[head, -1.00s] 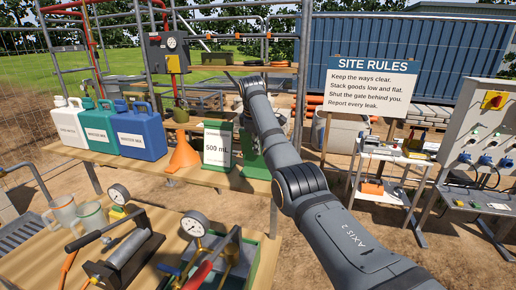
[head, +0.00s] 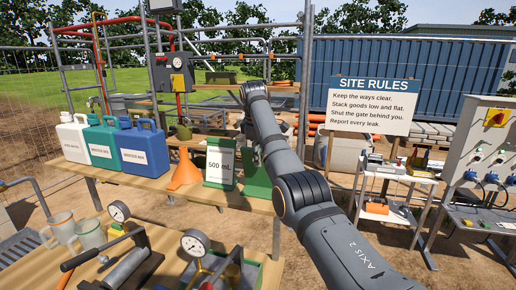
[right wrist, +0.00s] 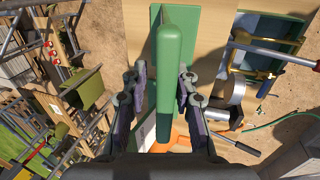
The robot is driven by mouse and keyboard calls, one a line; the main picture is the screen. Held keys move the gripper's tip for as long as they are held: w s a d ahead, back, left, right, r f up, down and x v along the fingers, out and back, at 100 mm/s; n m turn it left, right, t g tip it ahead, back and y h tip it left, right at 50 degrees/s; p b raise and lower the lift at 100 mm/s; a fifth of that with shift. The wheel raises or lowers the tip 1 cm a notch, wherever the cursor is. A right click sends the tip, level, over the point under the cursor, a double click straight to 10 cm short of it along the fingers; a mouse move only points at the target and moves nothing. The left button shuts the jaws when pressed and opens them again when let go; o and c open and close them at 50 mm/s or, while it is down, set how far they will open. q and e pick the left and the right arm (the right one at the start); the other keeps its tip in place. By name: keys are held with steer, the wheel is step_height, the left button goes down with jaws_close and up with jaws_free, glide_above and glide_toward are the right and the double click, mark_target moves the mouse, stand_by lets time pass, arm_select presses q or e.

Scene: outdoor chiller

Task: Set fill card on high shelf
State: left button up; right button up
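A green fill card with a white "500 mL" face (head: 219,160) stands upright on the wooden bench, right of the orange funnel (head: 186,170). My right gripper (head: 256,157) is low over the bench, just right of that face, and hides part of a green board (head: 257,183) there. In the right wrist view a green upright slab (right wrist: 168,70) stands between the two fingers of my right gripper (right wrist: 164,85). The fingers are apart, with a gap visible on the left side. A wooden high shelf (head: 280,88) is on the pipe frame behind. My left gripper is not in view.
White, green and blue jugs (head: 138,148) stand on the bench left of the funnel. A pump with gauges (head: 195,243) is on the near table. A sign (head: 373,103) stands at right.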

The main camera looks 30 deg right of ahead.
steer(key=p+v, duration=0.1)
steer(key=v, duration=0.7)
steer(key=shift+s+r, duration=0.15)
steer(key=shift+r, duration=0.1)
steer(key=shift+a, duration=0.1)
